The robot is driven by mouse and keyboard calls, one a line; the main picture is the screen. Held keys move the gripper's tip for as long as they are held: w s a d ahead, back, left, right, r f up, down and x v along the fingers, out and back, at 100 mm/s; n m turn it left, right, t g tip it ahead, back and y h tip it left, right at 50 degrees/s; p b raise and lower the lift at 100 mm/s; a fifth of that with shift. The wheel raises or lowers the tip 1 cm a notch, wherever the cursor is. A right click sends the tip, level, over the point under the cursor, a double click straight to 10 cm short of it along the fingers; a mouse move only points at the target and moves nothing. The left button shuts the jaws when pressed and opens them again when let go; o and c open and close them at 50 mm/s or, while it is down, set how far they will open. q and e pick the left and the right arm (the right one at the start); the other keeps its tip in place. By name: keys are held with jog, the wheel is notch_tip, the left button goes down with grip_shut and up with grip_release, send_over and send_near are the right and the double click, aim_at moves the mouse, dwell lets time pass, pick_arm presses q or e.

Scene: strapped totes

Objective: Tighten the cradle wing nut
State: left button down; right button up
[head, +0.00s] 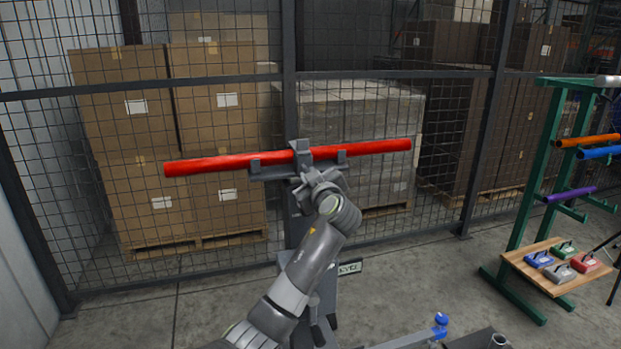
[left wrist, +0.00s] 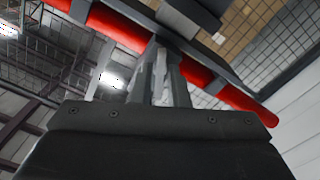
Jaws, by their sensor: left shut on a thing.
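A long red tube (head: 225,163) lies nearly level across the grey cradle (head: 270,171) on a post in front of the mesh fence. A grey clamp piece (head: 302,151) sits over the middle of the tube. My left gripper (head: 312,180) is just below the clamp, at the front of the cradle, shut on what I take to be the wing nut. The jaws mostly hide the nut. In the left wrist view, my fingers (left wrist: 160,78) are close together and point toward the cradle, with the red tube (left wrist: 210,78) behind them. My right gripper is not in view.
A green rack (head: 535,165) at the right holds orange, blue and purple tubes, with several small coloured items on its wooden shelf (head: 528,277). Stacked cartons (head: 135,110) stand behind the mesh fence. A low frame with a blue knob (head: 440,319) is at the bottom.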

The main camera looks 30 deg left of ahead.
pick_arm(q)
jog(key=shift+n+p, duration=11.9)
jog(key=shift+n, duration=4.1)
jog(key=c, duration=1.6)
grip_release()
jog(key=shift+o, duration=0.2)
